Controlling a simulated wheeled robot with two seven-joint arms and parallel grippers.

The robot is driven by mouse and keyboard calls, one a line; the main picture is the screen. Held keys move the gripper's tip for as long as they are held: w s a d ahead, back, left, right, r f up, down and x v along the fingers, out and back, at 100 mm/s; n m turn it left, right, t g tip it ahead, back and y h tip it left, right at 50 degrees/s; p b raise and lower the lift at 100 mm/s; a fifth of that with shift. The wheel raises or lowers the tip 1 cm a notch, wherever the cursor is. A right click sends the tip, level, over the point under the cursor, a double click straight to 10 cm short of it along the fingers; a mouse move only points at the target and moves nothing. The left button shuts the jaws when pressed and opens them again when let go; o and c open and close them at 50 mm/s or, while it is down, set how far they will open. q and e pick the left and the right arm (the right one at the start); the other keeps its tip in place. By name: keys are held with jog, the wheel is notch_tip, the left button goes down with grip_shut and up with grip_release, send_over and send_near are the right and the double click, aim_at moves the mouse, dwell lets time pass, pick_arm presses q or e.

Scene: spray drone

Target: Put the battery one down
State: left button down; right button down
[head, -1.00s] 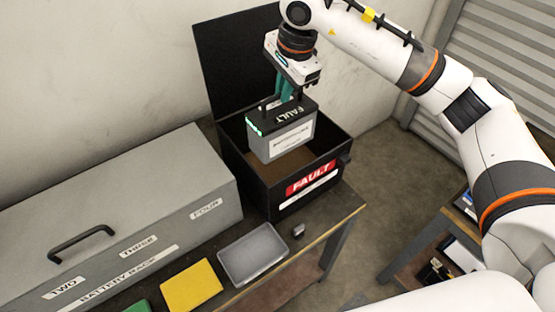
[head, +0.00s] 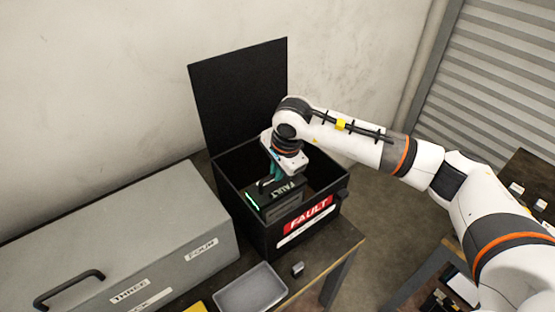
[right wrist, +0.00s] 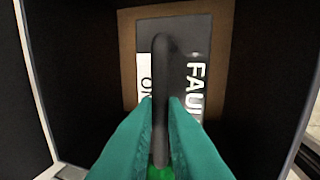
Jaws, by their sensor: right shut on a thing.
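The battery (head: 281,202) is a dark grey block with "FAULT" on its top and a green light strip at one end. It is down inside the open black box (head: 262,233), which has a red "FAULT" label. My right gripper (head: 275,178) is shut on the battery's handle from above. In the right wrist view, the teal fingers (right wrist: 160,125) close on the black handle (right wrist: 161,75), with part of a white label beside it. The box wall hides the battery's lower part, so I cannot tell if it touches the floor. My left gripper is not in view.
The box's lid (head: 240,95) stands open at the back. A grey battery rack (head: 130,240) is close on the left. A grey tray (head: 250,289) and a small dark object (head: 297,269) lie in front on the table.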

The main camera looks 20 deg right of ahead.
aim_at(277, 185)
jog(key=shift+s+p+x, duration=0.2)
jog(key=shift+p+x, duration=0.35)
jog(key=shift+x, duration=0.85)
jog(key=shift+f, duration=0.55)
jog(key=c, duration=1.8)
grip_release()
jog(key=shift+s+d+f, duration=0.1)
jog(key=shift+f, duration=0.15)
jog(key=o, duration=0.3)
jog(key=shift+s, duration=0.1)
jog(key=shift+r, duration=0.1)
